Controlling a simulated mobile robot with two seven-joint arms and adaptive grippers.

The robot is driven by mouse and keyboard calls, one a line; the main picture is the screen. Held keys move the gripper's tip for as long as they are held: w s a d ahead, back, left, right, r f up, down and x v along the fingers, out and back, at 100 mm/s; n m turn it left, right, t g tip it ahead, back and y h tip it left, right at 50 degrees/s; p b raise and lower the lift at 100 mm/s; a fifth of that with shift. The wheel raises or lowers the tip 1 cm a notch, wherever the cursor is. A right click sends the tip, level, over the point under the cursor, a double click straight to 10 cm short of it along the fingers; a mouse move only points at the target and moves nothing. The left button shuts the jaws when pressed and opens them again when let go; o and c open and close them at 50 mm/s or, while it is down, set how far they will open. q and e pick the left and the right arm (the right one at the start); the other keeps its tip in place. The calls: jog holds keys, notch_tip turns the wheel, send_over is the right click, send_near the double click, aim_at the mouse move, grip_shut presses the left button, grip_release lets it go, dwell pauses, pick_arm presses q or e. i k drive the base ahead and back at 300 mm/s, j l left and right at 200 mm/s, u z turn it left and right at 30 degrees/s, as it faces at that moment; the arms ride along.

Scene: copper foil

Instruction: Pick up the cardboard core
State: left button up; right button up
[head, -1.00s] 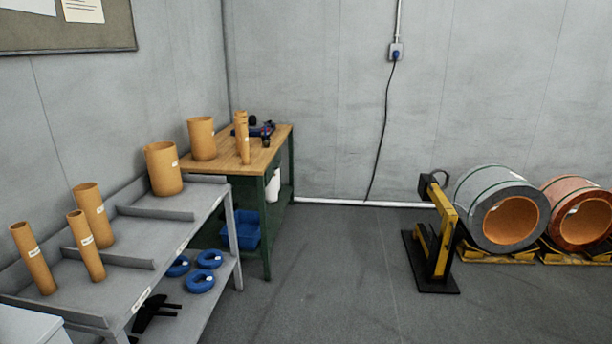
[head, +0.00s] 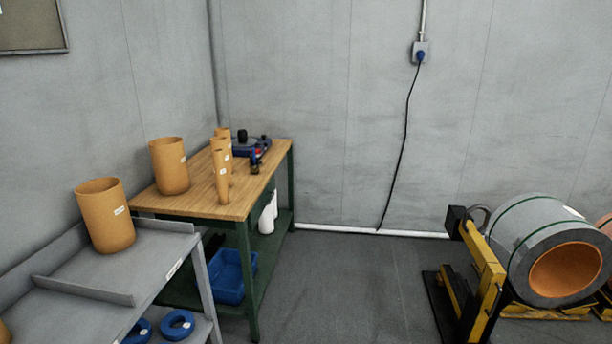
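Several tan cardboard cores stand upright in the head view. A wide one (head: 106,216) stands on the grey metal shelf at the left. Another wide one (head: 169,166) stands at the left of the wooden workbench (head: 205,204). A narrow core (head: 221,176) stands near the middle of the bench, with other narrow cores (head: 226,143) close behind it, partly overlapped. Part of one more core (head: 5,333) shows at the lower left edge. Which core is meant cannot be told. Neither of my grippers is in view.
The grey shelf (head: 150,258) has a raised lip and divider; blue rings (head: 177,325) lie below. A blue bin (head: 229,276) sits under the bench. A yellow-black stand (head: 480,270) and large coil (head: 546,252) are at right. The middle floor is clear.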

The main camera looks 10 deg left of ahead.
aim_at(167, 156)
jog(key=i+u, duration=0.25)
jog(key=i, duration=0.2)
jog(key=i+l+u, duration=0.25)
jog(key=i, duration=0.2)
jog(key=i+l+u, duration=0.3)
jog(key=i, duration=0.15)
jog(key=i+l+u, duration=0.3)
jog(key=u, duration=0.15)
jog(key=i+l+u, duration=0.6)
jog(key=l, duration=0.2)
jog(key=i+l+u, duration=0.1)
jog(key=l, duration=0.2)
